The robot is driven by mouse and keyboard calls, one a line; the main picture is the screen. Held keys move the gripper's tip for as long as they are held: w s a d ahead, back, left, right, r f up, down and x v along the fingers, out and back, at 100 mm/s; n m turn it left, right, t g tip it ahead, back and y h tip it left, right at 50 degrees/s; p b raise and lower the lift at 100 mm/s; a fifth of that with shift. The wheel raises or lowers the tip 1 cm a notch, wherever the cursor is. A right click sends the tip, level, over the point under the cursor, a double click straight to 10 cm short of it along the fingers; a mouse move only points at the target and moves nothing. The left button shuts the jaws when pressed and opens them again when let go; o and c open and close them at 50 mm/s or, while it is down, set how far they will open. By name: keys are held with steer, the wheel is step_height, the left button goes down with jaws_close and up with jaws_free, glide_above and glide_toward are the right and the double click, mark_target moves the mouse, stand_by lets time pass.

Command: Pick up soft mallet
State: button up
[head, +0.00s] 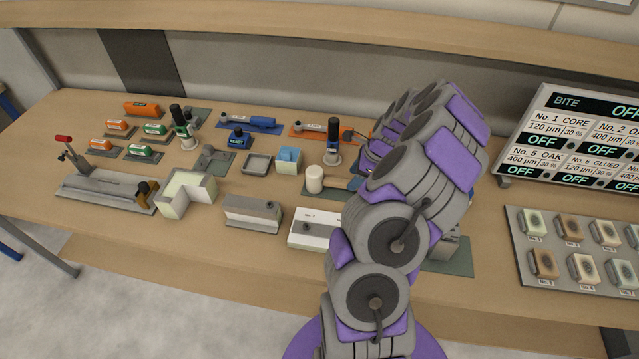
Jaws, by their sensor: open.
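The soft mallet (314,179) appears to be the one with a pale, rounded cylindrical head, in the head view just left of my arm. It rests on a dark grey mat, and its handle seems to run right towards my arm, where it is partly hidden. My grey and purple arm rises from the bottom, bends at the top, and comes down on the far side. My gripper is hidden behind my own arm links, so its fingers and its distance from the mallet cannot be seen.
Left of the mallet are a light blue block (289,160), a grey tray (257,156) and a white L-shaped block (186,194). A dark-topped tool (333,142) stands upright behind it. Grey and white blocks (252,213) lie in front. A sign board (580,135) and sample panel (577,250) are right.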

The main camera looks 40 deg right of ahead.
mark_target(349, 181)
steer(key=shift+w+d+f, duration=0.2)
steer(key=shift+d+f, duration=0.1)
steer(key=shift+f, duration=0.35)
steer(key=a+f, duration=0.1)
steer(key=w+a+f+b, duration=0.2)
steer(key=shift+a+f, duration=0.15)
steer(key=shift+f, duration=0.2)
steer(key=shift+d, duration=0.3)
steer(key=shift+d+f, duration=0.15)
steer(key=shift+d, duration=0.3)
steer(key=shift+c, duration=1.9)
steer(key=shift+a, duration=0.55)
steer(key=c, duration=0.6)
steer(key=shift+c, duration=0.8)
steer(key=shift+d, duration=0.4)
jaws_close()
steer(key=shift+s, duration=0.1)
